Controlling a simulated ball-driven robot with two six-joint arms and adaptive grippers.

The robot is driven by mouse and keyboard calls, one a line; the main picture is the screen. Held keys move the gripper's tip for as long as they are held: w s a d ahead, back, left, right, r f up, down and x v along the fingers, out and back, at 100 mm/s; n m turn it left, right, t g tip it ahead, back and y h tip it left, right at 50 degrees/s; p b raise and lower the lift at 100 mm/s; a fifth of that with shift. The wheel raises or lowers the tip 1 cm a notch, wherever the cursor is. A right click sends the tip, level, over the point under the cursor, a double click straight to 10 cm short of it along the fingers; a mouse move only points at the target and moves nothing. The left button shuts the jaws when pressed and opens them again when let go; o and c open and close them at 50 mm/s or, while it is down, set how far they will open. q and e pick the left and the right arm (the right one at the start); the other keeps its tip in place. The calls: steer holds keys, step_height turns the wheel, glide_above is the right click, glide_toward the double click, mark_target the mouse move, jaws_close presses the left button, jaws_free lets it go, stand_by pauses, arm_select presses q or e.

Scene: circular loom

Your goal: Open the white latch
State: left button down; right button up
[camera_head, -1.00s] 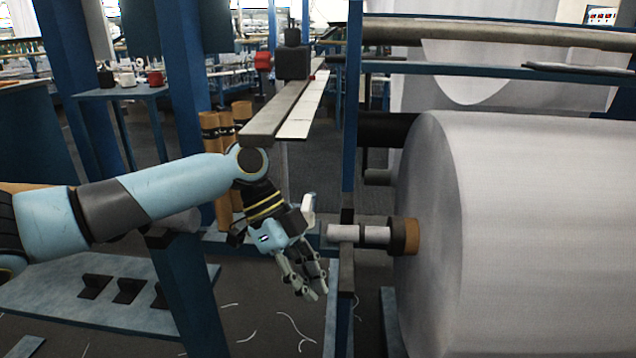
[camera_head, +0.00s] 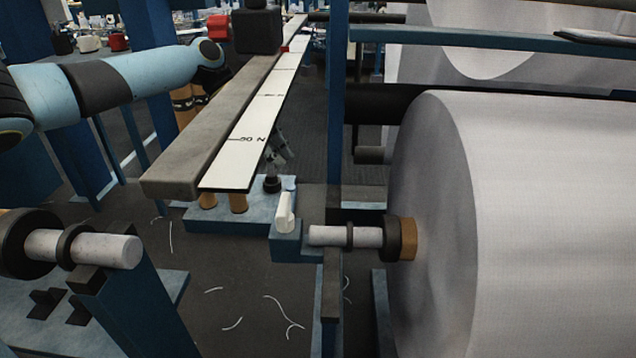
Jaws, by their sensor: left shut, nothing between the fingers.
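The white latch (camera_head: 285,212) is a small upright white piece on a blue block (camera_head: 286,246), just left of the roller's shaft end. My left arm comes in from the left and passes behind the grey beam and the white scale strip. My left gripper (camera_head: 278,152) shows only in part at the strip's right edge, above and beyond the latch in the picture. Its fingers look shut and empty, and it is apart from the latch. The rest of that hand is hidden by the beam and strip. My right gripper is not in view.
A large white fabric roll (camera_head: 540,220) fills the right, its metal shaft (camera_head: 345,236) pointing at the latch. A blue post (camera_head: 336,100) stands behind the shaft. The grey beam (camera_head: 190,150) overhangs the centre. Another shaft end (camera_head: 85,248) sits at lower left.

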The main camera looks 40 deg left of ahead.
mark_target(287, 203)
arm_select(q)
steer(key=b+x, duration=0.2)
steer(key=x, duration=0.8)
steer(key=shift+d+r, duration=0.1)
steer(key=shift+r, duration=0.05)
